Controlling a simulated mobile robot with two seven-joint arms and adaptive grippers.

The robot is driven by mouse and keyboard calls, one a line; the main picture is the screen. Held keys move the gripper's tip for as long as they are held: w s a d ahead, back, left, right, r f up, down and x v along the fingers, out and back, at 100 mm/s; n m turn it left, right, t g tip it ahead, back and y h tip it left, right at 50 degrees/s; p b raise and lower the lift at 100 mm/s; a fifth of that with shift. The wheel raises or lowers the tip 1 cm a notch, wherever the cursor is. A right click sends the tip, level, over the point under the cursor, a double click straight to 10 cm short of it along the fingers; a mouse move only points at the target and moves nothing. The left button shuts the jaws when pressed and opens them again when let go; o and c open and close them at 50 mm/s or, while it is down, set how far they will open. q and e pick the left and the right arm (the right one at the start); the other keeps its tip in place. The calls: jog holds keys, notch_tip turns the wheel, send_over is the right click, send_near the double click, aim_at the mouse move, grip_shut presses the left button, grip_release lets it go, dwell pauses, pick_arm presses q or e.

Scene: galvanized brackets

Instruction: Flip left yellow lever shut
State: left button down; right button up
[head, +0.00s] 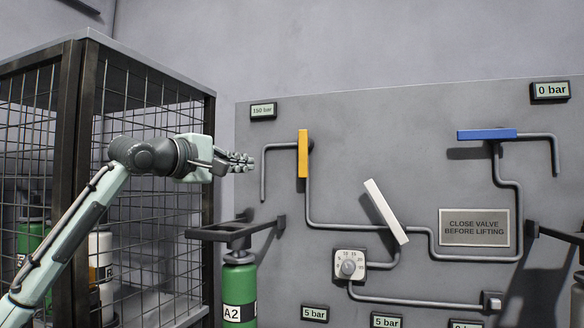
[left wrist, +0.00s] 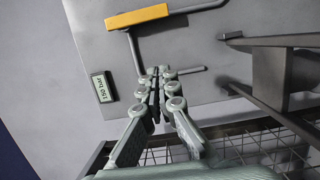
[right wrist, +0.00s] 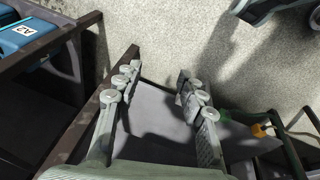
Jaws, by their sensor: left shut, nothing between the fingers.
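A white lever (head: 386,212) is tilted and a blue lever (head: 487,134) is horizontal on the panel. A bracket (head: 235,232) above a green cylinder (head: 239,290) juts out below my left gripper. A mesh cage (head: 140,130) stands at the left.

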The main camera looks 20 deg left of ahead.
aim_at(305, 155)
pick_arm(q)
jog(key=shift+s, duration=0.1)
pick_arm(e)
jog(key=shift+s+a, duration=0.1)
jog(key=shift+s, duration=0.1)
pick_arm(q)
jog(key=shift+w+d+p, duration=0.5)
jog(key=shift+w+d, duration=0.6)
jog(key=shift+w, duration=0.5)
jog(key=shift+w+d+p, duration=0.5)
jog(key=shift+w+d, duration=0.65)
jog(key=shift+w, duration=0.45)
jog(key=shift+w+d+p, duration=0.5)
jog(key=shift+w+d, duration=0.6)
jog(key=shift+w, duration=0.5)
pick_arm(e)
jog(key=s+d+f, duration=0.1)
jog(key=s+f, duration=0.2)
jog(key=f, duration=0.5)
jog(key=shift+s+f+g, duration=0.25)
jog(key=shift+f+g, duration=0.05)
jog(key=shift+g, duration=0.1)
